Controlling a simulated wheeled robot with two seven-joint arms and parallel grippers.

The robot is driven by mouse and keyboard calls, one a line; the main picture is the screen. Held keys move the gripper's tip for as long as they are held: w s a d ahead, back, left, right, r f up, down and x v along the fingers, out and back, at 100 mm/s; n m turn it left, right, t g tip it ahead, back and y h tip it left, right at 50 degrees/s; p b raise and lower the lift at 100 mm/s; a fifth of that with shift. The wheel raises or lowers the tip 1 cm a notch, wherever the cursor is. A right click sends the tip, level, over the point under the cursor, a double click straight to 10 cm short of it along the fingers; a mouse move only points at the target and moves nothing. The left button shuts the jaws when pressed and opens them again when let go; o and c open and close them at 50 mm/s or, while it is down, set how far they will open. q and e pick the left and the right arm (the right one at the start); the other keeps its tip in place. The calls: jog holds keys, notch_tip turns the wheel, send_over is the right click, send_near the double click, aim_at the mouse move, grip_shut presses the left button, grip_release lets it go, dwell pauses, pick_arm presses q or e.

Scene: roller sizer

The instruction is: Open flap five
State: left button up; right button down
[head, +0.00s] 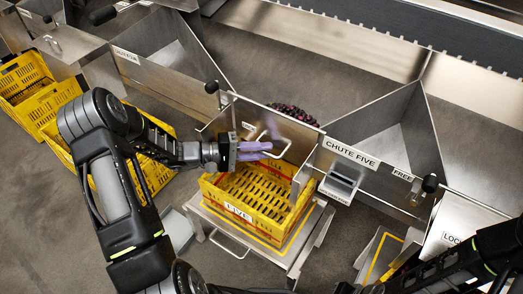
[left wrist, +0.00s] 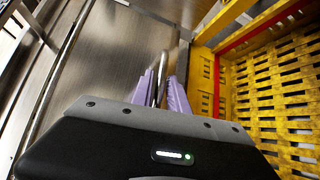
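Flap five is a grey metal plate (head: 240,116) at the mouth of the chute labelled CHUTE FIVE (head: 350,154). It carries a pale bar handle (head: 287,144). My left gripper (head: 268,150) has lilac fingers and is at this handle. In the left wrist view the fingers (left wrist: 165,90) are close together, with the thin metal handle bar (left wrist: 161,72) between them. The flap stands upright across the chute mouth, and dark red round produce (head: 292,112) shows behind it. My right arm enters at the lower right; its gripper is not visible.
A yellow crate (head: 213,193) marked FIVE stands on a metal stand below the flap; its side is close to the fingers in the left wrist view (left wrist: 205,85). More yellow crates (head: 40,85) stand at left.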

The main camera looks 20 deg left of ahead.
pick_arm(q)
grip_shut()
dwell(1.4)
